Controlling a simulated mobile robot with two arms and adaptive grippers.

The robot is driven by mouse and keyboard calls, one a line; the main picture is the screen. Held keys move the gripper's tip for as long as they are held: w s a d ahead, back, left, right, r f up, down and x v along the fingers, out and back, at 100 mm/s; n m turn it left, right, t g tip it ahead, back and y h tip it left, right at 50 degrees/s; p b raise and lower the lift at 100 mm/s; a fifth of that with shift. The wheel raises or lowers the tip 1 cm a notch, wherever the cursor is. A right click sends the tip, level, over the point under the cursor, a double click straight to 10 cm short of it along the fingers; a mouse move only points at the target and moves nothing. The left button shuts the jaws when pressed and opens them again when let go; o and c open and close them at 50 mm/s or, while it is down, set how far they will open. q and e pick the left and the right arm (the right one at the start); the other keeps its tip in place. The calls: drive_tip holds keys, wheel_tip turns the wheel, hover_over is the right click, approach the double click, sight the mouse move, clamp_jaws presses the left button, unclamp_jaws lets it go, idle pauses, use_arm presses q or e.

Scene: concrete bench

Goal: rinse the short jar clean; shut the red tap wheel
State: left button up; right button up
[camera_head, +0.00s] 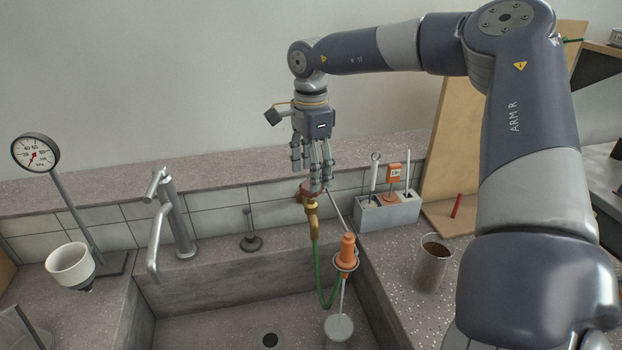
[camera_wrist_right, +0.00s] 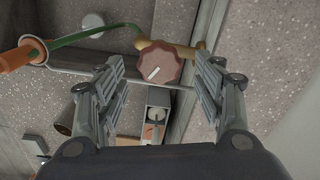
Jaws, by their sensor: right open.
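The red tap wheel (camera_head: 309,192) sits on a brass tap (camera_head: 311,212) at the back of the sink. My right gripper (camera_head: 318,186) points down just above it, fingers apart. In the right wrist view, the wheel (camera_wrist_right: 158,63) shows between the open fingertips (camera_wrist_right: 162,78), with a pale bar mark on its face; I cannot tell whether they touch it. A clear jar (camera_head: 433,265) with brown contents stands on the right bench, probably the short jar. My left gripper is not in view.
A green hose (camera_head: 318,270) hangs from the brass tap beside an orange-handled nozzle (camera_head: 347,250) in a ring. A pale round piece (camera_head: 339,327) is low in the sink. A grey holder (camera_head: 388,212) stands right of the tap, a steel faucet (camera_head: 175,215) left.

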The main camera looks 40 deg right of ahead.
wheel_tip(320, 180, up, 9)
idle(0.3)
drive_tip(key=shift+r, duration=0.1)
